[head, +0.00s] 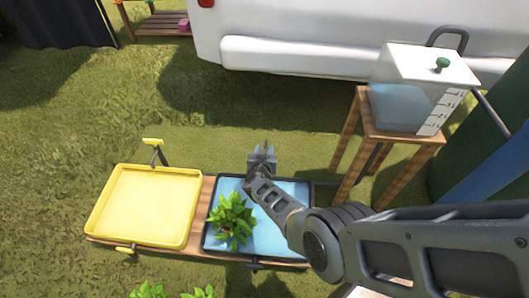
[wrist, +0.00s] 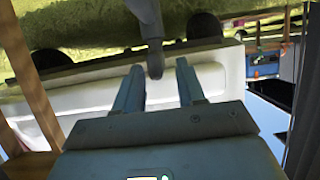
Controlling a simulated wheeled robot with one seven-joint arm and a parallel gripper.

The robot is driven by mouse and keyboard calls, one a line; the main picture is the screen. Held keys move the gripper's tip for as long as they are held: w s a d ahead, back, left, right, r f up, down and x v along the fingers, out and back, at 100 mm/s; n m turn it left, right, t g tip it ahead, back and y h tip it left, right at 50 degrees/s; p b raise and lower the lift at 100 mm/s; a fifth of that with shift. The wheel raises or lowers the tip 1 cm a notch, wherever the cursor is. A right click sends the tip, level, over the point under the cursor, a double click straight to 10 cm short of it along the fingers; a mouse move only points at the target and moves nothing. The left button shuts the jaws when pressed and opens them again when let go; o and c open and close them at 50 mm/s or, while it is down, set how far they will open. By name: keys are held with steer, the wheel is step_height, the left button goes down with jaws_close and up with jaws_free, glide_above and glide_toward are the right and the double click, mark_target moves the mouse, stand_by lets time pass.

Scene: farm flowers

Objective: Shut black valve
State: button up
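The black tray (head: 210,232) holds blue water and a leafy green plant. My gripper (head: 262,147) is at its far edge, with the fingers pointing away from the tray. The far-side black valve cannot be made out in the head view; my gripper and arm cover that area. In the wrist view my gripper (wrist: 158,78) is open. A dark grey rounded bar (wrist: 152,40) reaches down between the two fingers, with gaps on both sides; it may be the valve's handle. A small dark fitting (head: 256,266) shows at the black tray's near edge.
A yellow tray (head: 92,215) with a yellow valve handle (head: 152,141) stands to the left on the wooden bench. A clear water tank (head: 400,105) stands on a wooden stool (head: 385,190) at right. A white vehicle (head: 300,55) is behind; grass lies between.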

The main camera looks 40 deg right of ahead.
steer(key=shift+b+x, duration=0.7)
steer(key=shift+x, duration=0.55)
steer(key=shift+c, duration=0.3)
jaws_close()
